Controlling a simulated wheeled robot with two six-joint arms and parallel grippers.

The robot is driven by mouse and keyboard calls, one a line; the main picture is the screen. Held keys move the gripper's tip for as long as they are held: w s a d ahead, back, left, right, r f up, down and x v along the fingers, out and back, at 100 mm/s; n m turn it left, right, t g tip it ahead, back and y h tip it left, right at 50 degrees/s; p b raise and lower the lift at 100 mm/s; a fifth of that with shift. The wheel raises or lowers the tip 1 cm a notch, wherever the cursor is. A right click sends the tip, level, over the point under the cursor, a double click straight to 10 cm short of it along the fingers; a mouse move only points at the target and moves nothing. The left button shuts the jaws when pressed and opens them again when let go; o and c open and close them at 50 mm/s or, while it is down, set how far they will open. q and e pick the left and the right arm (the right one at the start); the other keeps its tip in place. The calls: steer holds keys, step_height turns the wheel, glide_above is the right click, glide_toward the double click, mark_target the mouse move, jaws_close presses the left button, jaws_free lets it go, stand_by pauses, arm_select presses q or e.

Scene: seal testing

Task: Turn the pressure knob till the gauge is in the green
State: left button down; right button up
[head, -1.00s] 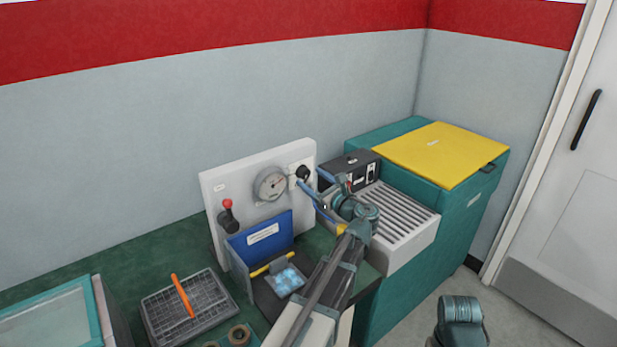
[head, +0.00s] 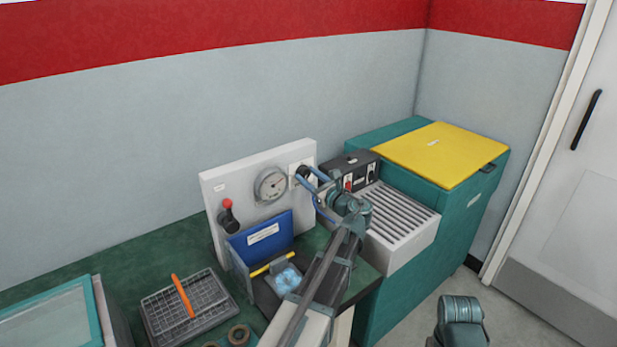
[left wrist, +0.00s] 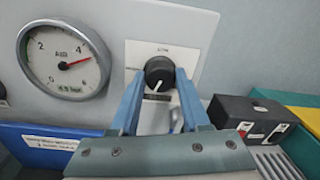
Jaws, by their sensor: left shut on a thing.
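The black pressure knob (left wrist: 160,72) with a white pointer line sits on a white plate on the upright panel. My left gripper (left wrist: 159,82) is shut on the knob, one blue finger on each side. In the head view, the left gripper (head: 303,176) reaches the knob from the front right and partly hides it. The round gauge (left wrist: 63,58) is left of the knob; it also shows in the head view (head: 271,184). Its red needle points right and slightly up. My right gripper is not in view.
A red-tipped lever (head: 228,214) is on the panel's left. A blue holder (head: 262,238) stands below the gauge. A black switch box (head: 350,170) and a ribbed white surface (head: 402,215) lie to the right. A wire basket (head: 188,305) is at the front left.

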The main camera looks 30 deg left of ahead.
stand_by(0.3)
arm_select(q)
steer(key=n, duration=0.6)
steer(key=shift+f+n+b, duration=0.1)
steer(key=shift+n+b, duration=0.3)
steer(key=n, duration=0.3)
steer(key=shift+n, duration=0.4)
steer(key=n, duration=0.3)
steer(key=shift+n+y, duration=0.3)
steer(key=shift+n, duration=0.1)
steer(key=n, duration=0.6)
steer(key=shift+f+n+g+b, duration=0.1)
steer(key=shift+n+g+b, duration=0.2)
steer(key=shift+g, duration=0.1)
steer(key=n, duration=0.3)
steer(key=shift+d+n, duration=0.1)
steer(key=shift+n, duration=0.2)
steer(key=shift+n+g, duration=0.3)
steer(key=shift+n, duration=1.6)
